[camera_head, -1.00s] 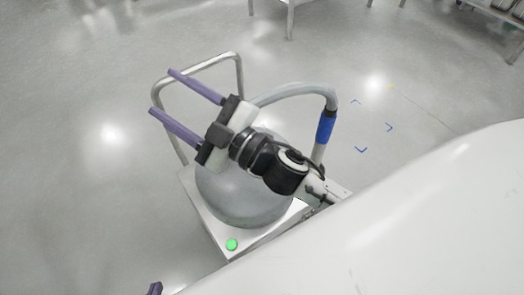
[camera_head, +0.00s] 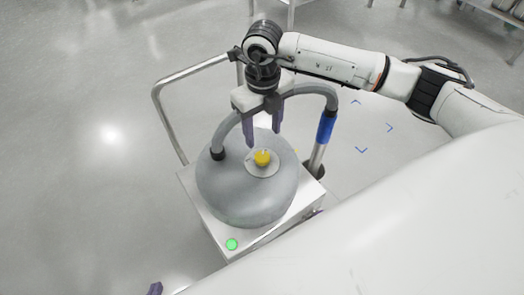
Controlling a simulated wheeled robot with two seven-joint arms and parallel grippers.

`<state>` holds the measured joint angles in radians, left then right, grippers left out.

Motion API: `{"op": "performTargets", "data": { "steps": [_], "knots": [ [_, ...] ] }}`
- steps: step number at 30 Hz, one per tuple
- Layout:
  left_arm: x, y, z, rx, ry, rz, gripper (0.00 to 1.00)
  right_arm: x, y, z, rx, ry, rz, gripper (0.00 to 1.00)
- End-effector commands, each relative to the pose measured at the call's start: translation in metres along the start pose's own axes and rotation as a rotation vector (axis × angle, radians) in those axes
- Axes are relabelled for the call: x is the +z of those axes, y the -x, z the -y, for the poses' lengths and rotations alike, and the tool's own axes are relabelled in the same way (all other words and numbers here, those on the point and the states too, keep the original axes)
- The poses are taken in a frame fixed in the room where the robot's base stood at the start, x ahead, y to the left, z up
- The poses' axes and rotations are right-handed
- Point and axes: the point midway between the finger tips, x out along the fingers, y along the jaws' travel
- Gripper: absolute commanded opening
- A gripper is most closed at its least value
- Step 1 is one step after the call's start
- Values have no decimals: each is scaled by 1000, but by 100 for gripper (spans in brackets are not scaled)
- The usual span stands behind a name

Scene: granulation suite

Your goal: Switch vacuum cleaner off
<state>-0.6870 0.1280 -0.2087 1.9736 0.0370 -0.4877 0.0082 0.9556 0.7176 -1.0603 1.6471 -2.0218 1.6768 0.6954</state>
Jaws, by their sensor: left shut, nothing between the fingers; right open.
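The vacuum cleaner (camera_head: 225,190) is a grey dome on a steel cart. A yellow knob (camera_head: 262,158) sits on a round pale plate on top of the dome. A green button or lamp (camera_head: 232,244) shows bright at the cart's front corner. My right gripper (camera_head: 264,140) is open and empty, fingers pointing down, just behind the yellow knob in the picture; I see no contact with it. My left gripper (camera_head: 154,288) shows only as a dark purple fingertip at the bottom edge, shut, away from the vacuum.
A grey hose (camera_head: 310,89) with a blue grip (camera_head: 325,127) arches behind the dome to the right. The cart's tubular handle (camera_head: 170,115) rises at the back left. Blue corner marks lie on the floor at right. The floor at left is clear.

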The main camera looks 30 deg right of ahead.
Motion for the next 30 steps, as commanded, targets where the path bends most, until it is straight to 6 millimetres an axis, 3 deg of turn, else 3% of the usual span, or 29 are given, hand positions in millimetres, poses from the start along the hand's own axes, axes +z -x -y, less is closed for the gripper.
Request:
{"op": "performTargets", "data": {
  "steps": [9, 15, 26, 30],
  "knots": [
    [2, -1, 0, 0, -1, 1, 0, -1, -60, -3, 6, 3, -4, 53],
    [3, -2, 0, 1, -1, 3, 0, -1, -85, -3, 7, 4, -2, 53],
    [2, -2, -1, 1, -2, 1, 0, -1, -92, -3, 7, 5, 0, 53],
    [2, -2, -1, 2, -2, 1, 0, -1, -92, -3, 7, 5, 0, 34]
  ]
}}
